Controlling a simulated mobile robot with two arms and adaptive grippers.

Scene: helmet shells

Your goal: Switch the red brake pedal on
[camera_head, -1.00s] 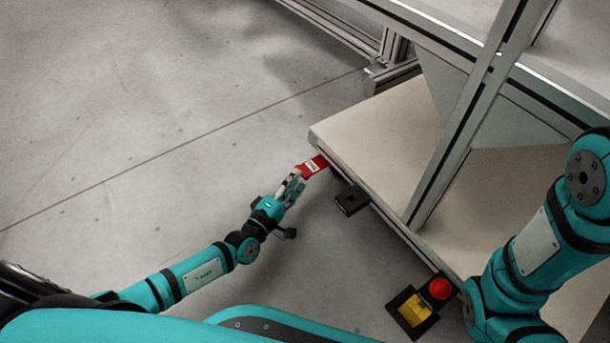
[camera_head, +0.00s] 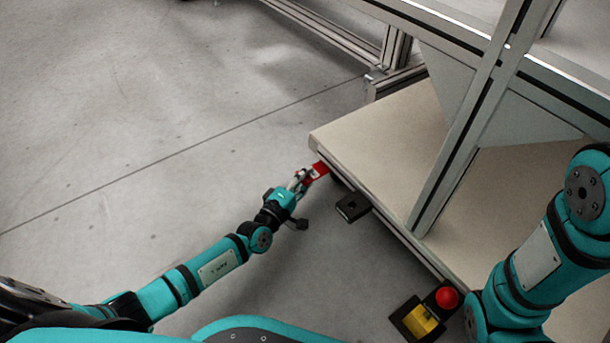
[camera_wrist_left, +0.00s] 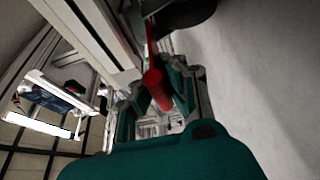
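The red brake pedal (camera_head: 319,169) sticks out from the left corner edge of the beige platform. My left gripper (camera_head: 302,181) is at its near end and hides part of it. In the left wrist view the red pedal (camera_wrist_left: 158,90) reaches in between the two fingers of my left gripper (camera_wrist_left: 160,95). The fingers stand apart on either side of it, and I see no clear grip on it. My right arm shows at the right of the head view, but its gripper is out of view.
The beige platform (camera_head: 378,128) carries a metal frame post (camera_head: 462,150). A black pedal-like block (camera_head: 352,207) sits at its front edge. A yellow and black box (camera_head: 419,318) with a red button (camera_head: 447,298) is lower right. The floor at left is clear.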

